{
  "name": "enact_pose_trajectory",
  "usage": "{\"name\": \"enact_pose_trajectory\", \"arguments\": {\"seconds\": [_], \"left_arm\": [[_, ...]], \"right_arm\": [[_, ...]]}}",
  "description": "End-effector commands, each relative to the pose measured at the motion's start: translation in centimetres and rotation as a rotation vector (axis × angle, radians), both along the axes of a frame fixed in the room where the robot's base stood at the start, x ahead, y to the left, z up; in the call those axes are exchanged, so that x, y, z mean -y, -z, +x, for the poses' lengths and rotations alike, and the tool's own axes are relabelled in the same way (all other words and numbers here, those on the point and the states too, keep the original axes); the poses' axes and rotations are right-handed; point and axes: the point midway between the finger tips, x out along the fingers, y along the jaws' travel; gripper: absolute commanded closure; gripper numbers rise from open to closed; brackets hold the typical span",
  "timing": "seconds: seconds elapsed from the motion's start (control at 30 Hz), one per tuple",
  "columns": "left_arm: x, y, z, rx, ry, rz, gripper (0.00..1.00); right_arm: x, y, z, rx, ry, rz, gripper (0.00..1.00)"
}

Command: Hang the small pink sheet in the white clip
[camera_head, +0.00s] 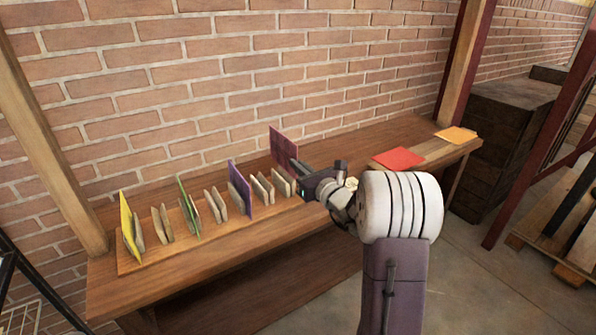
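A dark pink sheet (283,147) stands upright at the far right end of the row of clips. My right gripper (297,167) reaches in from the right and appears shut on the sheet's lower right edge. The sheet's lower edge is close to the last pale clips (281,184); I cannot tell whether it touches them. The clips all look beige or off-white, so I cannot tell which is the white one. My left gripper is not in view.
A wooden rail (212,237) on the bench (330,205) carries several clips. A yellow sheet (127,226), a green sheet (187,207) and a purple sheet (239,187) stand along it. A red sheet (398,158) and an orange sheet (456,135) lie flat at right. A brick wall is behind.

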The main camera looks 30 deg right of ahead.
Motion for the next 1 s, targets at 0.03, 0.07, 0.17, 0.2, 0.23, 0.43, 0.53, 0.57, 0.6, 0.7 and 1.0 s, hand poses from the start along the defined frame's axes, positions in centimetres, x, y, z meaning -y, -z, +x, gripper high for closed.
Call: {"name": "enact_pose_trajectory", "arguments": {"seconds": [0.03,0.07,0.17,0.2,0.23,0.43,0.53,0.57,0.6,0.7,1.0], "left_arm": [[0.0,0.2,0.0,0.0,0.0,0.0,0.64],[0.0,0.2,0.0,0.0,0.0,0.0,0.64],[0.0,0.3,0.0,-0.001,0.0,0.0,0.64],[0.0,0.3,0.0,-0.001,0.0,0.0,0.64],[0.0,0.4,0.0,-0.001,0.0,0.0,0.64],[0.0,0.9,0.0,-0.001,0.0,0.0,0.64],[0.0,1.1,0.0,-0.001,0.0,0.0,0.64],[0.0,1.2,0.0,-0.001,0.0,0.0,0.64],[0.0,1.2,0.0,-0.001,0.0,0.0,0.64],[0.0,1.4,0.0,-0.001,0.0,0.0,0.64],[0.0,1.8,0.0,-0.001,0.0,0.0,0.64]], "right_arm": [[0.0,0.2,0.0,-0.001,0.0,0.001,1.0],[0.0,0.3,0.0,-0.001,0.0,0.001,1.0],[0.0,0.3,0.0,-0.001,0.0,0.001,1.0],[0.0,0.3,-0.1,-0.001,0.0,0.001,1.0],[0.0,0.4,-0.2,-0.001,0.0,0.001,1.0],[0.2,0.4,-1.9,0.001,0.001,0.0,1.0],[0.3,0.4,-2.7,0.0,0.001,0.0,1.0],[0.3,0.4,-3.0,0.0,0.001,-0.001,1.0],[0.3,0.4,-3.4,0.0,0.001,-0.001,1.0],[0.4,0.4,-4.2,0.0,0.001,0.0,1.0],[0.5,0.3,-6.6,0.0,0.001,0.0,1.0]]}}
